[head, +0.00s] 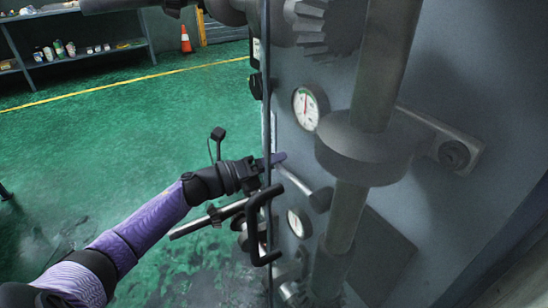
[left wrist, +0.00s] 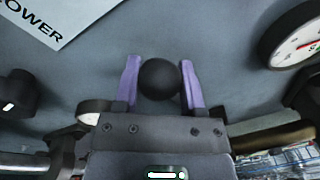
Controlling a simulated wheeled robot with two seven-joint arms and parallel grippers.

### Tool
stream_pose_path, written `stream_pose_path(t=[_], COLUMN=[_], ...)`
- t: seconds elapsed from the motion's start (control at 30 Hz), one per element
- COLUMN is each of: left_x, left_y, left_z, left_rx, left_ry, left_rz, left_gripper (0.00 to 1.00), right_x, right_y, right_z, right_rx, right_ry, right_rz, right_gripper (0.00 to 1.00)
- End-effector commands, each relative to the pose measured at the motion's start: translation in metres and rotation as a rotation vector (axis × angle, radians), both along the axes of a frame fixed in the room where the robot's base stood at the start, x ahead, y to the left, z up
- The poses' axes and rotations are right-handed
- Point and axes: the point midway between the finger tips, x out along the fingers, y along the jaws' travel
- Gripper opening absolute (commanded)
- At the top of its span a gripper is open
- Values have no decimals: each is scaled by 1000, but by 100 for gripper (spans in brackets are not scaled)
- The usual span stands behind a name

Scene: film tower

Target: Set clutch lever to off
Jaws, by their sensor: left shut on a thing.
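My left gripper (head: 276,159) reaches in from the left to the grey machine panel in the head view. In the left wrist view its purple fingers (left wrist: 160,66) are shut on a round black knob (left wrist: 159,80), one finger on each side. The knob appears to be the end of the lever. In the head view a grey lever rod (head: 300,184) slants from by the gripper down right to a hub; the gripper hides the knob there. I cannot read any on or off mark. My right gripper is not in view.
A white dial gauge (head: 306,108) is above the lever and a smaller one (head: 297,222) below. A black bent handle (head: 261,228) stands close under my gripper. A thick vertical shaft with a collar (head: 360,150) is to the right. Green floor (head: 110,150) lies open at left.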

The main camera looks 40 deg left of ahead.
Motion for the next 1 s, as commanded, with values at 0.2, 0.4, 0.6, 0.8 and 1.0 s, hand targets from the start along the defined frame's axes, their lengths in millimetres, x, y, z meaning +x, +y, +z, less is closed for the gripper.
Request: stream_pose_path(t=[0.2, 0.4, 0.6, 0.8, 1.0], left_x=[0, 0, 0, 0, -1], left_y=[0, 0, 0, 0, 1], left_z=[-5, -5, -5, -5, -5], left_rx=[-31, -35, -35, -35, -35], left_ry=[14, 15, 15, 15, 16], left_rz=[1, 1, 1, 1, 0], left_gripper=[0, 0, 56, 87, 87], right_x=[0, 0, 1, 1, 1], right_y=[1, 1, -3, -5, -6], right_z=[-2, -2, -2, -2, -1], right_rx=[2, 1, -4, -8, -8], right_ry=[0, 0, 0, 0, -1], right_rz=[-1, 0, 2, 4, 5], right_gripper=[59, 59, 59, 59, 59])
